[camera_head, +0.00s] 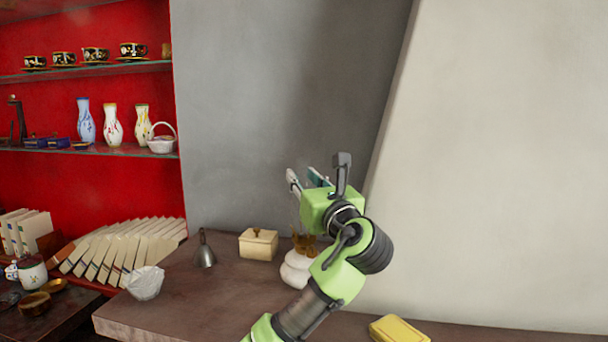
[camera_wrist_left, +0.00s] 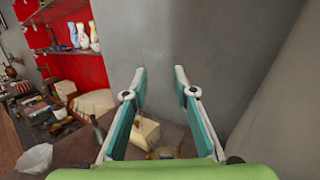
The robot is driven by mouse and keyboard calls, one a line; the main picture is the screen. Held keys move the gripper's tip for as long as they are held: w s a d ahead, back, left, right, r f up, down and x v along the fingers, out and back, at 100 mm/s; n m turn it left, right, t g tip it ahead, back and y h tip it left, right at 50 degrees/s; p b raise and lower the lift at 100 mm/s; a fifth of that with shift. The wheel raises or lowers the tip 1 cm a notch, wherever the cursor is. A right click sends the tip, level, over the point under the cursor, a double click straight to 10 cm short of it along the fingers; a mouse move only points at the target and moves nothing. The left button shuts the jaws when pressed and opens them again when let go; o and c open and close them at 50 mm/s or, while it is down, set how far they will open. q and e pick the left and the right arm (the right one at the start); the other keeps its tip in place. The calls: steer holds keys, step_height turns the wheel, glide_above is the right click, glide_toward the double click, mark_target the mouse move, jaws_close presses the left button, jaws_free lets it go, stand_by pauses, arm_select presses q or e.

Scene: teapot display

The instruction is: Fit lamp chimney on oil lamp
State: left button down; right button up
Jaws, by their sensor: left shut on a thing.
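The oil lamp (camera_head: 296,272) has a white rounded base and a brass burner on top. It stands on the brown counter, partly hidden by my left arm. My left gripper (camera_head: 305,179) is above the burner. Its fingers stand apart, shut on the lamp chimney, whose clear glass barely shows in either view. In the left wrist view the fingers (camera_wrist_left: 160,72) are at both sides of the picture's middle, with the brass burner (camera_wrist_left: 165,153) low between them. I cannot tell whether the chimney touches the burner. My right gripper is not in view.
On the counter (camera_head: 200,318) left of the lamp are a cream lidded box (camera_head: 257,245), a metal funnel (camera_head: 205,252) and a crumpled white thing (camera_head: 146,283). A yellow block (camera_head: 398,330) lies at the front right. A grey wall (camera_head: 285,90) rises close behind.

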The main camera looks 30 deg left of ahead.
arm_select(q)
steer(key=shift+d, duration=0.1)
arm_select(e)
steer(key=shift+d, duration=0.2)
arm_select(q)
steer(key=shift+f, duration=0.6)
steer(key=c, duration=1.7)
jaws_free()
